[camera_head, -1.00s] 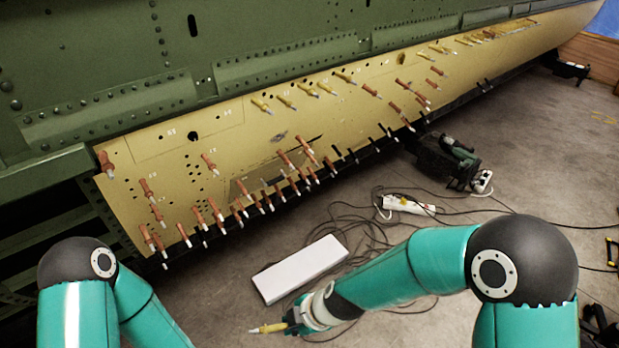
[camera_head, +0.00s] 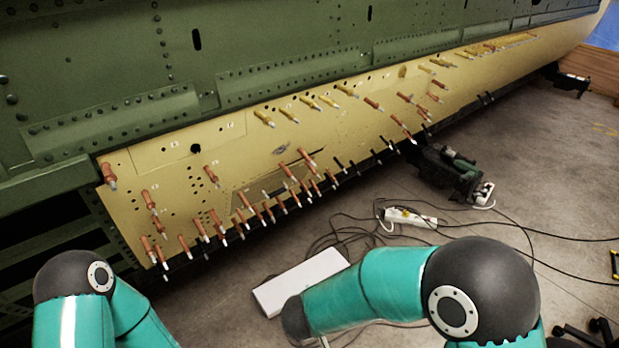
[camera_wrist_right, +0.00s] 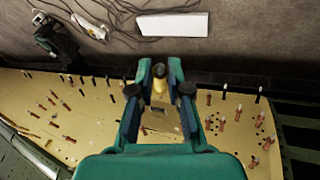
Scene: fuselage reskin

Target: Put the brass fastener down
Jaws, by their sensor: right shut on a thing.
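The brass fastener (camera_wrist_right: 159,88) is between the fingertips of my right gripper (camera_wrist_right: 160,70) in the right wrist view. The gripper is shut on it, and the fastener appears above the floor and the yellow skin panel. In the head view my right forearm reaches down to the bottom edge, and the right gripper and the fastener are out of sight there. A white flat box (camera_head: 302,281) lies on the floor near my right forearm; it also shows at the top of the right wrist view (camera_wrist_right: 172,25). My left gripper is not in view; only my left arm's upper links show.
The yellow fuselage panel (camera_head: 230,165) carries many protruding copper and brass fasteners. Black cables and a white power strip (camera_head: 410,218) lie on the floor, with a green-and-black tool (camera_head: 450,170) beyond. Grey floor is clear around the box's left side.

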